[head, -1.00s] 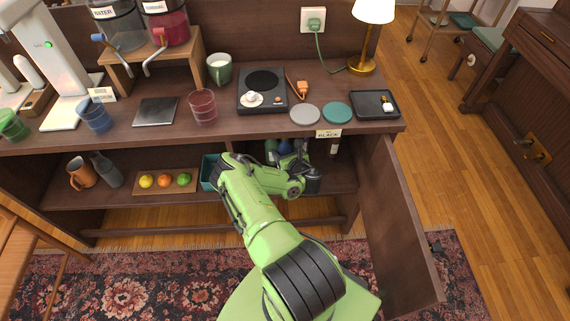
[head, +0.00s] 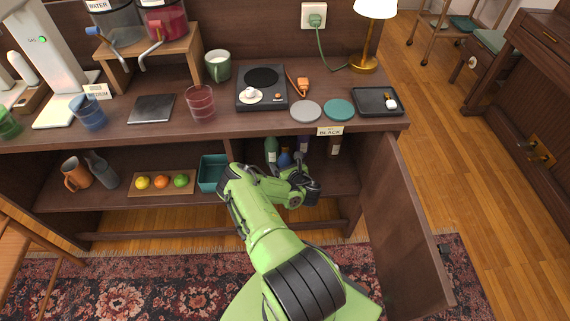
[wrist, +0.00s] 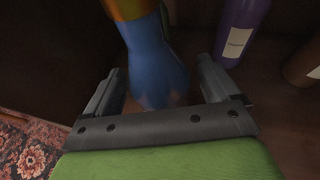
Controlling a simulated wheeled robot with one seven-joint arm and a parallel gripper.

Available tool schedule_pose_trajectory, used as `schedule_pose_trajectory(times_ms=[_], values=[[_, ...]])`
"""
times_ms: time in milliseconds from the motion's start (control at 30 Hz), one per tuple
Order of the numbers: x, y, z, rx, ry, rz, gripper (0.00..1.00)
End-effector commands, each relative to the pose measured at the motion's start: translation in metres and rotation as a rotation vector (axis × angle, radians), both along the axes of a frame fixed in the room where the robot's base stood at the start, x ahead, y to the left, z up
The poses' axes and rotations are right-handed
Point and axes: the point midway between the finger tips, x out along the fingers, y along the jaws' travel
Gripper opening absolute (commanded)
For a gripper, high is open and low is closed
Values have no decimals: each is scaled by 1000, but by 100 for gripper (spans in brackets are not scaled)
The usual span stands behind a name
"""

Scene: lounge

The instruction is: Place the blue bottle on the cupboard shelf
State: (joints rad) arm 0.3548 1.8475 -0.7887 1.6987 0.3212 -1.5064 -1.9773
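The blue bottle (head: 285,158) is on the cupboard shelf (head: 335,180), in the right-hand bay, between a green bottle (head: 271,150) and a purple bottle (head: 303,144). My gripper (head: 303,180) is in front of it, apart from it in the head view. In the wrist view the blue bottle (wrist: 155,62), with an orange band at its top edge, shows beyond and between the fingers of my gripper (wrist: 160,82). The fingers are spread, with a gap on each side of the bottle. The bottle's lower part is partly hidden in the head view.
A brown bottle (head: 334,146) stands at the right of the bay. The open cupboard door (head: 405,220) is close on the right. A teal bin (head: 212,174) is left of my arm. The counter edge (head: 230,133) overhangs the shelf.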

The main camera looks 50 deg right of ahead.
Motion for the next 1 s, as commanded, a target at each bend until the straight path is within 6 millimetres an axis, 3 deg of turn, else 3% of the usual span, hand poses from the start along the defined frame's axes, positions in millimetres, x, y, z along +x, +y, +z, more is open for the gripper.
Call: schedule_pose_trajectory(times_ms=[333,700,833,1000], values=[[-1,0,5,0,0,-1,92],[-75,40,41,4,1,-7,92],[-91,51,47,1,3,-3,92],[-97,55,49,0,0,1,92]])
